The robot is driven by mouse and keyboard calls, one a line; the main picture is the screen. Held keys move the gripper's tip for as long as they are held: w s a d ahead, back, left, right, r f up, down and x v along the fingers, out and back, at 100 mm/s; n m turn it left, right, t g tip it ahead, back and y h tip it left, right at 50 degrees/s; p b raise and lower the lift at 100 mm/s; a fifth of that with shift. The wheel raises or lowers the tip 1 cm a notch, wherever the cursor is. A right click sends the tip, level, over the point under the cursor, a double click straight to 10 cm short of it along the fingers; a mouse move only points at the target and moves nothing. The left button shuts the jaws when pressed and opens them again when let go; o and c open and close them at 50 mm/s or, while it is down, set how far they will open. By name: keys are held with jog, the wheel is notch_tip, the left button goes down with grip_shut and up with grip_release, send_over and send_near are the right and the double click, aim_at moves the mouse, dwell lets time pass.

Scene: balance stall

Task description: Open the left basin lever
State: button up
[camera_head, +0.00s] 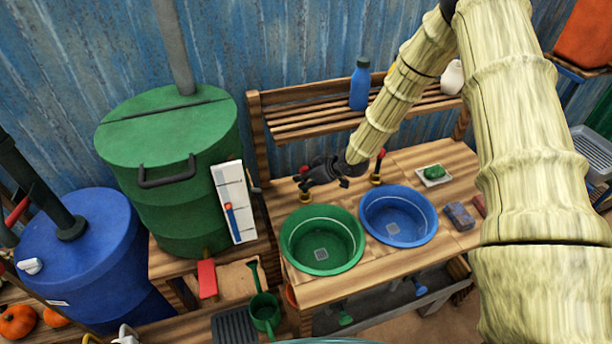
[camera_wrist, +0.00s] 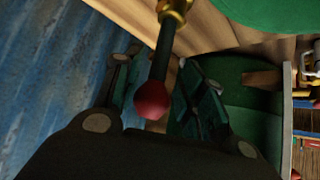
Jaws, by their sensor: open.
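The left basin (camera_head: 297,248) is green and set in the wooden counter. Its lever, a dark rod with a red knob (camera_head: 304,169), rises from a brass fitting behind the basin. In the wrist view the lever's red knob (camera_wrist: 152,100) and rod lie between my fingers, with the brass base at the top. My gripper (camera_head: 318,177) is open around the lever, with a gap visible beside the rod; I cannot tell whether a finger touches it. In the head view my gripper hides part of the lever.
The blue right basin (camera_head: 432,222) has a similar red-knobbed lever (camera_head: 381,153) close to the right of my gripper. A slatted shelf (camera_head: 300,119) with a blue bottle (camera_head: 360,85) stands behind. A green barrel (camera_head: 185,135) stands left. A soap dish (camera_head: 424,183) lies right.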

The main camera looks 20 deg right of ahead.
jog(key=shift+d+x, duration=0.25)
jog(key=shift+x, duration=0.95)
jog(key=shift+d+r, duration=0.1)
jog(key=shift+r, duration=0.1)
jog(key=shift+s+r, duration=0.1)
jog(key=shift+s, duration=0.1)
jog(key=shift+c, duration=0.8)
jog(key=c, duration=0.3)
jog(key=shift+w, duration=0.2)
grip_shut()
